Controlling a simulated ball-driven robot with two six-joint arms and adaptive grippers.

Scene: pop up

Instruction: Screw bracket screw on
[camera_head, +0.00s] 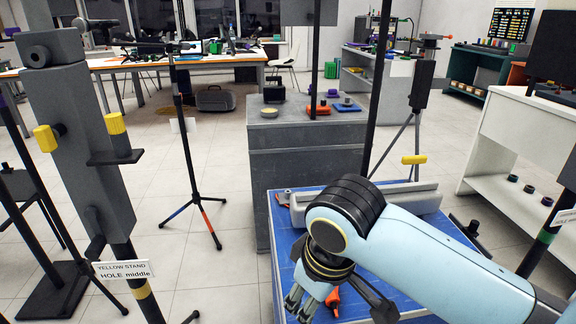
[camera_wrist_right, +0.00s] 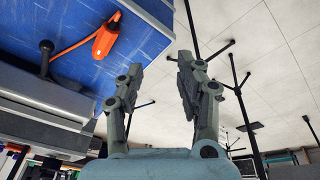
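A grey bracket (camera_head: 395,200) lies on the blue table top (camera_head: 290,240) behind my right arm, which hides part of it. A grey stand (camera_head: 75,130) at the left carries yellow knobs (camera_head: 48,138) (camera_head: 116,123). A tag (camera_head: 122,269) reads "YELLOW STAND HOLE middle". My right gripper (camera_head: 302,305) is over the blue table's near part. In the right wrist view my right gripper (camera_wrist_right: 158,85) has its fingers apart with nothing between them. My left gripper is out of view.
An orange tool (camera_wrist_right: 106,38) lies on the blue table. A grey cabinet (camera_head: 300,160) stands behind it, with small parts on top. Tripod stands (camera_head: 195,190) rise from the floor. A white shelf (camera_head: 520,130) is at the right. Open floor lies between stand and table.

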